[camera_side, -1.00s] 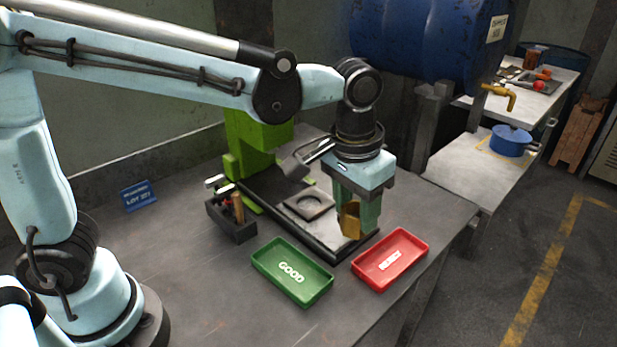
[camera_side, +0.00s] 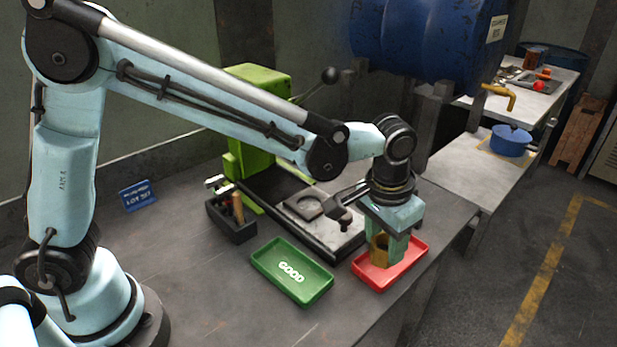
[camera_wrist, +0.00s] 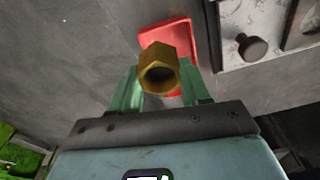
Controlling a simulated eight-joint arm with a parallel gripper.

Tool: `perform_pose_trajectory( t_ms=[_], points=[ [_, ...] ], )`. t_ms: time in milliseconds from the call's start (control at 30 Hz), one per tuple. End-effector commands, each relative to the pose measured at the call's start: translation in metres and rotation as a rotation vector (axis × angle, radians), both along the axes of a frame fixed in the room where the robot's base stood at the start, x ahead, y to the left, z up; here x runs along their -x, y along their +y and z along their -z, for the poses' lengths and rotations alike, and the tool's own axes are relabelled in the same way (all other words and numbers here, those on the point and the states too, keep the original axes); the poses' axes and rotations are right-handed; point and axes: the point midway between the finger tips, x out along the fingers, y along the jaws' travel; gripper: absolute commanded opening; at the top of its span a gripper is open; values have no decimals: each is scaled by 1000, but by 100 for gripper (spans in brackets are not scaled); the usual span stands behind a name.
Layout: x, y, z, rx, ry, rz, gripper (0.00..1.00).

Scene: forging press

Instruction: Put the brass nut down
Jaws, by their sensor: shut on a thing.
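The brass nut (camera_side: 379,247) is a hexagonal ring with a round bore. My gripper (camera_side: 388,258) is shut on it, over the red tray (camera_side: 362,279) at the right of the bench. In the wrist view the nut (camera_wrist: 158,68) sits between the two green fingers (camera_wrist: 158,88), with the red tray (camera_wrist: 180,32) behind it. I cannot tell whether the nut touches the tray floor. The gripper and nut hide most of the tray's label.
A dark tool caddy (camera_side: 231,222) is further left. The bench edge lies close to the right.

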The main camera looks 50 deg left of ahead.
Motion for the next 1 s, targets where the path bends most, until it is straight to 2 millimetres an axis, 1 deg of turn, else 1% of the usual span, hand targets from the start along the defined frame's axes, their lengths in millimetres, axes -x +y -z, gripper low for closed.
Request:
perform_pose_trajectory(
  t_ms=[67,200,267,500,567,1000],
  points=[
    [-10,6,6,0,0,-2,0],
    [-16,10,11,0,0,1,0],
    [-17,11,15,0,0,2,0],
    [-16,11,45,0,-1,2,0],
    [-16,11,49,0,-1,2,0],
    [-16,11,55,0,0,1,0]
  ],
)
